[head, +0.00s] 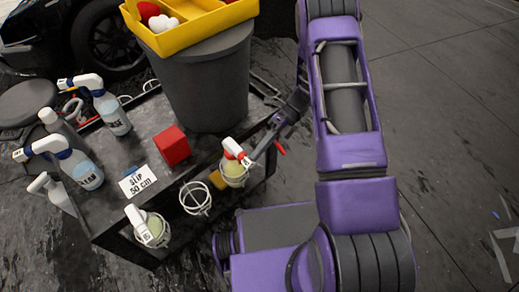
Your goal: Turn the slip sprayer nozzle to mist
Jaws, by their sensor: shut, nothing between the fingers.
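A sprayer with a red and white head and a pale yellowish bottle (234,168) sits upright in a wire ring holder on the cart's near side. Its writing is too small to read, so I cannot tell for certain that it is the slip sprayer. My gripper (257,152) is shut and empty, with its fingertips close to the right of this red and white head. I cannot tell whether they touch it. The nozzle's setting is too small to read. A white card (138,181) reading "SLIP 50 cm" lies on the cart top.
The dark cart (125,152) carries several blue-collared spray bottles (113,116) at left, a red block (173,145) and a grey bucket (205,85) under a yellow tray (200,28). A white-headed sprayer (150,230) and an empty wire ring (195,198) hang at the front.

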